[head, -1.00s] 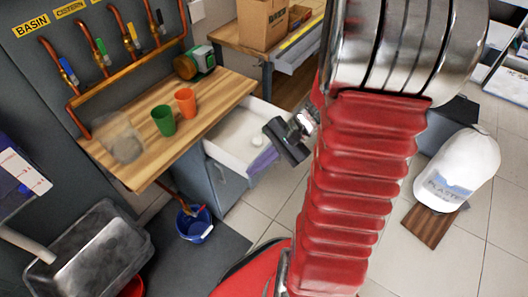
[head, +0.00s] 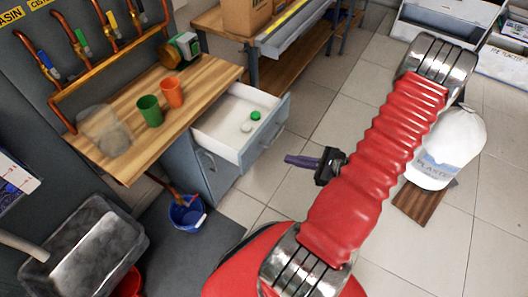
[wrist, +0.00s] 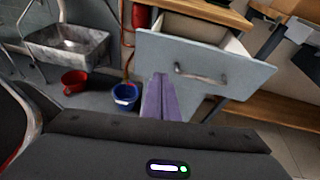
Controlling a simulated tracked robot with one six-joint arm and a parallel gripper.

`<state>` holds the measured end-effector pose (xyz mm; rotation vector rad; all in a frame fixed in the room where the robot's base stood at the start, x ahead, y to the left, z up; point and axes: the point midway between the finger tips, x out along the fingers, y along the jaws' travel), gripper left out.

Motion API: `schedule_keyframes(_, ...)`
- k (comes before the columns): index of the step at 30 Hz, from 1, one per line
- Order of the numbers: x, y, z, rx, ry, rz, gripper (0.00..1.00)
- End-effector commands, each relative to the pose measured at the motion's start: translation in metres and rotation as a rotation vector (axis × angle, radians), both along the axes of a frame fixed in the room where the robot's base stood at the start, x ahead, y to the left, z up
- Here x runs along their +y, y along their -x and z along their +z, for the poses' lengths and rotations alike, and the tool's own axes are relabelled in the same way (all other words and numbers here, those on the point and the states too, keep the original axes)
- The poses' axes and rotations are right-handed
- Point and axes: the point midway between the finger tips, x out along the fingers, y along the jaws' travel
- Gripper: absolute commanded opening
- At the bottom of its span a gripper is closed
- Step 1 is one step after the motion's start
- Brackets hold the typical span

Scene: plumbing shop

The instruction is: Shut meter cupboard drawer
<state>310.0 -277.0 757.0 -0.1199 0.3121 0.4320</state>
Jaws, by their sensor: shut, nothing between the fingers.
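The meter cupboard (head: 212,172) stands under the wooden worktop, and its top drawer (head: 241,124) is pulled well out. The drawer has a white inside and a grey front with a bar handle. A green cap and a white round piece lie in it. In the wrist view the drawer front (wrist: 205,62) faces me, with its handle (wrist: 200,75) a little right of centre. My gripper (head: 288,158) has purple fingers and is shut and empty. It is in front of the drawer, to its right in the head view, apart from it. The fingers (wrist: 157,98) point towards the drawer front.
On the worktop (head: 190,88) stand a green cup (head: 150,111), an orange cup (head: 172,92) and a clear container (head: 104,131). A blue bucket (head: 187,214) and a metal sink (head: 82,250) are at left. Tiled floor before the drawer is clear.

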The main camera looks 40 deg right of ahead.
Motion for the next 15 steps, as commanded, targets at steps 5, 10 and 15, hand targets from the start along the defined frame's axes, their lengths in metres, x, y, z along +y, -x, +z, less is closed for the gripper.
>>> schedule_keyframes(5, -0.012, 0.010, -0.016, -0.003, -0.051, -0.093, 0.00)
schedule_keyframes(10, -0.014, 0.011, -0.017, -0.004, -0.055, -0.104, 0.00)
schedule_keyframes(15, -0.014, 0.011, -0.017, -0.004, -0.055, -0.102, 0.00)
